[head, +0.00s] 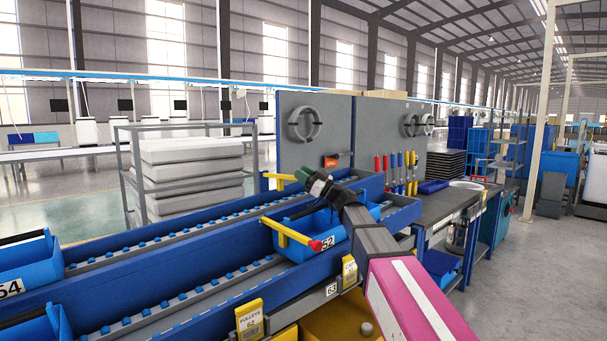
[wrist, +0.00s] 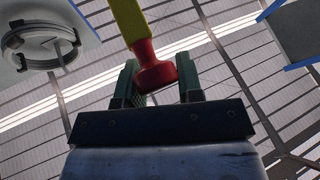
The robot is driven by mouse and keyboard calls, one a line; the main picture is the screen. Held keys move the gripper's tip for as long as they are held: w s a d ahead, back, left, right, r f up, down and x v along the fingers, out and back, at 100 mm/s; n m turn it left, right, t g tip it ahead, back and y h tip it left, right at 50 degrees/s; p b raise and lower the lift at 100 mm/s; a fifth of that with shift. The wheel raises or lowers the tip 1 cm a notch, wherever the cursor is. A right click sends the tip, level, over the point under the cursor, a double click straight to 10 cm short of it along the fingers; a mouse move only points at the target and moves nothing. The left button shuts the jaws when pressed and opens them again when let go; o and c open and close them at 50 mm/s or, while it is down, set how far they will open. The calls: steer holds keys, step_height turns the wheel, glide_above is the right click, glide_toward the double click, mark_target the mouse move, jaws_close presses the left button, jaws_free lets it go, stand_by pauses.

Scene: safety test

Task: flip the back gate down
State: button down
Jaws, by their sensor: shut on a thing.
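The back gate (head: 279,176) is a yellow bar on the far side of the blue roller lane, roughly level in the head view. In the wrist view the gate's yellow bar (wrist: 129,20) ends in a red knob (wrist: 155,73). My gripper (head: 306,176) is at the bar's right end. Its green fingers (wrist: 158,82) are shut on the red knob, which hides behind them in the head view. A second yellow gate (head: 285,231) with a red tip (head: 316,245) is nearer, in front of a blue bin marked 52 (head: 312,226).
The blue conveyor rails (head: 165,235) run below my arm. Blue bins (head: 30,262) stand at the left. A grey tool panel (head: 390,140) with hanging tools rises behind the gates, and a workbench (head: 447,204) stands at the right.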

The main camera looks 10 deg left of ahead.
steer(key=shift+s, duration=0.4)
steer(key=c, duration=0.8)
jaws_free()
steer(key=shift+w+r, duration=0.1)
steer(key=shift+r, duration=0.05)
steer(key=shift+r, duration=0.6)
step_height(320, 180, up, 3)
steer(key=shift+f, duration=0.2)
steer(key=s+a+r, duration=0.6)
steer(key=s+r, duration=0.1)
steer(key=s, duration=0.3)
steer(key=shift+a, duration=0.2)
